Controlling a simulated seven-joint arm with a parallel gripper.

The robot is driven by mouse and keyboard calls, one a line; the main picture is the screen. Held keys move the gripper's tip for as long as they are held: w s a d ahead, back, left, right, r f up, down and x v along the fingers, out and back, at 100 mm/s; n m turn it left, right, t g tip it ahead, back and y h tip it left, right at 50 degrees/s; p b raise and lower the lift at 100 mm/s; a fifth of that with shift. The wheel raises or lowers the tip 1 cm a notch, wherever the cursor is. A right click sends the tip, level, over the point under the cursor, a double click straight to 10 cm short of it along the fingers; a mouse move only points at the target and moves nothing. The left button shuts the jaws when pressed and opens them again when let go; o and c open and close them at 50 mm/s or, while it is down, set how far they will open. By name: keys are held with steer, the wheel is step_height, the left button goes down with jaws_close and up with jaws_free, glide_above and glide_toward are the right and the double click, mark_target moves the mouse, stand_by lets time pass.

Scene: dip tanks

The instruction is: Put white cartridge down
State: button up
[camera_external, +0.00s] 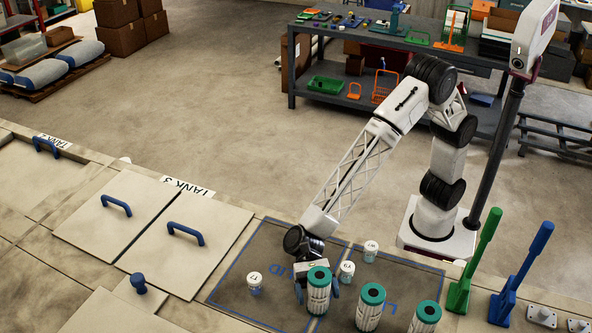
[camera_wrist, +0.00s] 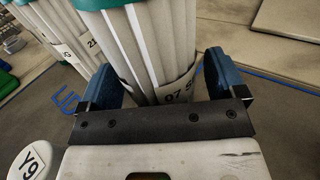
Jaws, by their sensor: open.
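A white cartridge (camera_external: 318,293) with a teal cap stands upright on the dark mat in the external view. In the wrist view the white pleated cartridge (camera_wrist: 150,50) fills the space between my fingers, with a label reading "07" and more. My gripper (camera_external: 316,289) is low at the mat, its blue fingers on either side of this cartridge. The wrist view shows the blue fingers of my gripper (camera_wrist: 160,82) spread, with a gap visible at the right finger. The cartridge's foot is hidden behind the gripper body.
Two more teal-capped cartridges, one in the middle (camera_external: 370,308) and one at right (camera_external: 425,317), stand nearby. Small white-topped pieces stand close: one at left (camera_external: 254,281), one marked Y9 (camera_wrist: 33,160). Tank lids with blue handles (camera_external: 186,233) lie left. Green (camera_external: 474,262) and blue (camera_external: 520,275) upright tools stand right.

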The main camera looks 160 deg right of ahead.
steer(key=shift+r, duration=0.1)
steer(key=shift+s+d, duration=0.25)
steer(key=shift+s, duration=0.1)
steer(key=v, duration=1.1)
steer(key=shift+s, duration=0.1)
stand_by(0.6)
